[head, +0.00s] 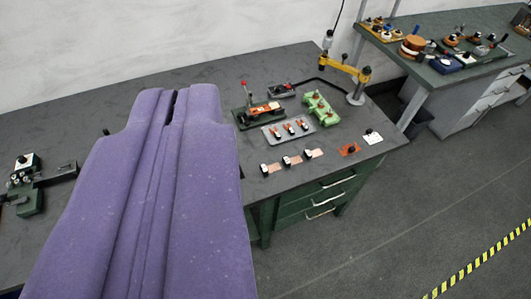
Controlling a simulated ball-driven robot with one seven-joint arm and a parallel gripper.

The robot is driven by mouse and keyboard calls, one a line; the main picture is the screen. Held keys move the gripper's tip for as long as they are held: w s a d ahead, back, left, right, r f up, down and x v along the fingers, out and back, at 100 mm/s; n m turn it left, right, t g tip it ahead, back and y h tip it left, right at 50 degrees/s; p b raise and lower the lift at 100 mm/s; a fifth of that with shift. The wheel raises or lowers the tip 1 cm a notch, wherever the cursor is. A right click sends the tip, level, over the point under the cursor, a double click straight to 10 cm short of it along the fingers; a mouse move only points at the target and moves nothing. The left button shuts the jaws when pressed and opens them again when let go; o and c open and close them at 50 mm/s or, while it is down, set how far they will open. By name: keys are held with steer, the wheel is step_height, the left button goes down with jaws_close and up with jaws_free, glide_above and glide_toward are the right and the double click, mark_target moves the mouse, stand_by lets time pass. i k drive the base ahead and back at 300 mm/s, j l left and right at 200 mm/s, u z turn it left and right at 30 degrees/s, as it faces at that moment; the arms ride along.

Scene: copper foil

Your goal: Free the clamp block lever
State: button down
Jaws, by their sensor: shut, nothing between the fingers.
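A device on the bench has a dark green base (240,119), an orange-and-black part (265,110) across it and an upright lever with a red knob (243,84). It may be the clamp block with its lever, but it is too small to tell how the lever is held. My gripper (178,93), purple and large in the foreground, is shut and empty. In the picture it lies to the left of the device, apart from it. It hides the middle of the bench. A light green block (320,109) stands to the right of the device.
A grey tray (270,138) with several orange-and-black pieces and a row of small copper pieces lie nearer the front. A yellow arm on a post (345,68) stands at the back right. A green-and-black device (27,178) is at far left. A second bench (425,70) is behind.

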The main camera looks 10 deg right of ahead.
mark_target(241, 115)
steer(key=k+l, duration=0.1)
steer(key=k, duration=0.25)
steer(key=k+l, duration=0.15)
steer(key=k, duration=0.15)
steer(key=i+l, duration=0.2)
steer(key=i, duration=0.3)
steer(key=i+l, duration=0.15)
steer(key=i, duration=0.35)
steer(key=i+l, duration=0.2)
steer(key=i, duration=0.3)
steer(key=i+l, duration=0.2)
steer(key=i, duration=0.3)
steer(key=i+l, duration=0.15)
steer(key=i, duration=0.4)
steer(key=l+z, duration=0.05)
